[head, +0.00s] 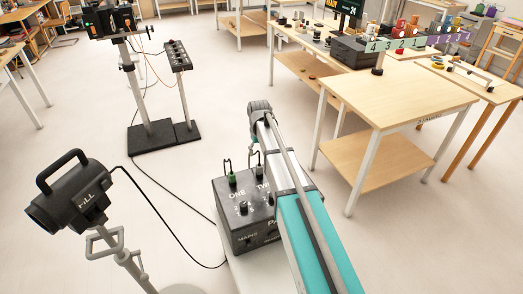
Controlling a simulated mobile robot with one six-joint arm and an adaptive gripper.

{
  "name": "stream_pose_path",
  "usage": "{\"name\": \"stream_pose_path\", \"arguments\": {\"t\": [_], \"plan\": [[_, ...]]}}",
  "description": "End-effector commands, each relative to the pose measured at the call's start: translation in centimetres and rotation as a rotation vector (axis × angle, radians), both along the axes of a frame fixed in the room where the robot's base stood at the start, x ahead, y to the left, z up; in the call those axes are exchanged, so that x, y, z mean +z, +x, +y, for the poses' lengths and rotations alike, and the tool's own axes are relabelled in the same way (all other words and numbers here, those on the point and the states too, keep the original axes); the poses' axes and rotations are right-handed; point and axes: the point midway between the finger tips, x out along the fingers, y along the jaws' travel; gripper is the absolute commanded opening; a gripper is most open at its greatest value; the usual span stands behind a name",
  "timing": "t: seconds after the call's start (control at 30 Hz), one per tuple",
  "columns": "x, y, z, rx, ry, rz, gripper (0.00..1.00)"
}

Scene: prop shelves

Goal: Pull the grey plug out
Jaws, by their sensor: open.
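A dark grey box (238,227) marked "ONE", "TWO" and "MAINS" stands low in the middle of the head view, partly behind my arm. A green plug (232,179) with a looped black lead stands upright by "ONE". A second, darker plug (258,171) stands by "TWO", close to my arm. A small dark knob or plug (243,207) is on the top near a "2". I cannot tell a grey plug apart here; part of the box is hidden. My teal and silver arm crosses the box's right side. My gripper's fingers do not show.
A black "FILL" lamp (73,199) on a stand is at the left. Black cables run over the floor towards the box. A black-based stand (150,142) is further back. A wooden table (400,88) is at the right. Open floor lies between them.

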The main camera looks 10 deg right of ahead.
Motion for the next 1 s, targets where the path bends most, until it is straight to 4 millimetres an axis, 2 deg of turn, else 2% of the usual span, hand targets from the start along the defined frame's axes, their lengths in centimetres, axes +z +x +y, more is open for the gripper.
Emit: {"name": "stream_pose_path", "arguments": {"t": [0.03, 1.0], "plan": [[-0.8, 0.0, 0.0, 0.000, 0.000, 0.000, 0.77], [-8.1, 0.0, 0.1, 0.002, 0.000, 0.000, 0.77]]}}
